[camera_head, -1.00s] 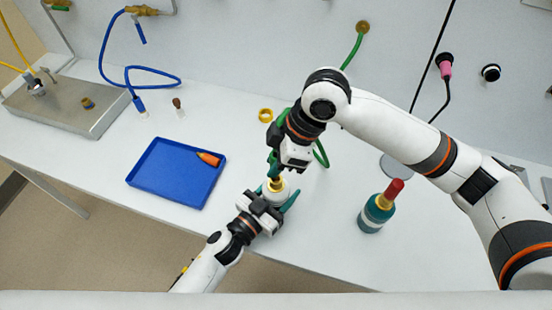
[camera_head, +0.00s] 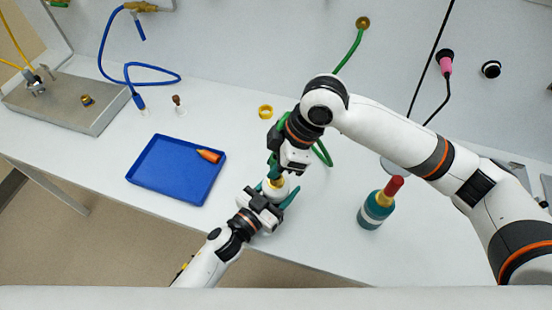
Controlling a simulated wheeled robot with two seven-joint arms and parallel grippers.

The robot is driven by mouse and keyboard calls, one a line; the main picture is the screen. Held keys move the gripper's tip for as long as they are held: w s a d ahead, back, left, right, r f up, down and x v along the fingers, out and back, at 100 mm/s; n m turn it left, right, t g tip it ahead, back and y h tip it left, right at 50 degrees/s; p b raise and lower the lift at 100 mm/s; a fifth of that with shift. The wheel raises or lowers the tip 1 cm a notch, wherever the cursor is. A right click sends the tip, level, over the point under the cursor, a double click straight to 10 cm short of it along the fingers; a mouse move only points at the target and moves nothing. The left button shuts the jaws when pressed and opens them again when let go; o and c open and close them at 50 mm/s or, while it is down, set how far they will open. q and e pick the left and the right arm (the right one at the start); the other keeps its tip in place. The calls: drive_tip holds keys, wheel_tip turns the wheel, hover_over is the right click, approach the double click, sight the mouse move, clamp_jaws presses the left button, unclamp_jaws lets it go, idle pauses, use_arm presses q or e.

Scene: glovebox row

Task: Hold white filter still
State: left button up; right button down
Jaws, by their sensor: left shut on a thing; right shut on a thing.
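The white filter (camera_head: 283,189) is between the teal fingers of my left gripper (camera_head: 277,191), above the front part of the bench. The gripper is shut on it, and its body and my arm hide much of the filter. A yellow ring shows at the filter's top. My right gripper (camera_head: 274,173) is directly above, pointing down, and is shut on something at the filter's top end. That piece is mostly hidden; it may be the end of the green hose (camera_head: 346,59), which runs from the wall behind my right arm. I cannot tell whether hose and filter touch.
A blue tray (camera_head: 165,184) with an orange piece (camera_head: 209,156) lies to the left. A teal bottle with a red top (camera_head: 377,209) stands to the right. A yellow ring (camera_head: 265,112) lies behind the grippers. A blue hose (camera_head: 150,81) and metal plate (camera_head: 65,101) are at back left.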

drive_tip(key=shift+f, duration=0.45)
drive_tip(key=c, duration=1.1)
unclamp_jaws()
drive_tip(key=shift+c, duration=0.2)
drive_tip(key=v, duration=1.2)
